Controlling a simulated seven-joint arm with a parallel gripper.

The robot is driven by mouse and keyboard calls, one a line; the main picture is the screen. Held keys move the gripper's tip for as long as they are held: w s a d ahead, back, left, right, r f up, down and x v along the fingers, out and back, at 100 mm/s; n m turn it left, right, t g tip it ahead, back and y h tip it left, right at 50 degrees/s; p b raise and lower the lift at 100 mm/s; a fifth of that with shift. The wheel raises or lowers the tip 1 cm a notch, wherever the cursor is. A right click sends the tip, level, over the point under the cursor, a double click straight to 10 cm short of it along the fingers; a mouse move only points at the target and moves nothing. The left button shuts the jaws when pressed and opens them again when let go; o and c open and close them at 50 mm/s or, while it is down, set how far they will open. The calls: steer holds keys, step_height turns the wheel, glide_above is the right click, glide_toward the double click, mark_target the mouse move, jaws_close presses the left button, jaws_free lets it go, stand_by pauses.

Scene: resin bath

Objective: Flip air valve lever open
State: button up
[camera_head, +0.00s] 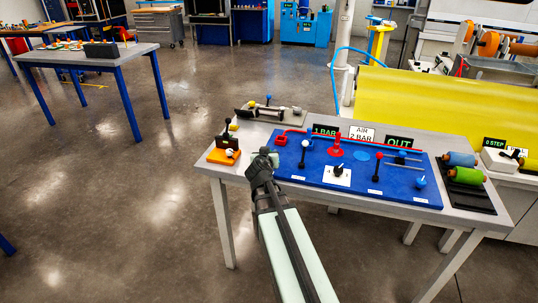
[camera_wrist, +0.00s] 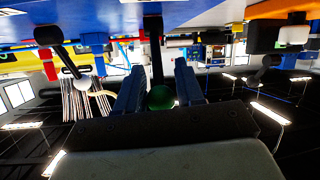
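My gripper (camera_head: 264,160) is at the left front of the blue valve panel (camera_head: 395,188). In the wrist view its two blue fingers (camera_wrist: 160,82) stand apart on either side of a green ball knob (camera_wrist: 161,97) on a black lever rod (camera_wrist: 154,50). The knob sits between the fingers; I cannot tell if they touch it. In the head view my gripper partly hides this lever. Another black lever with a white knob (camera_head: 305,143) stands just to the right. Which lever is the air valve is not clear.
An orange-based fixture (camera_head: 223,156) stands left of my gripper. Green and blue rolls (camera_head: 465,176) lie far right.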

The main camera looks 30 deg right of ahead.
steer(key=shift+o, duration=1.2)
steer(key=shift+r, duration=5)
steer(key=shift+f, duration=0.1)
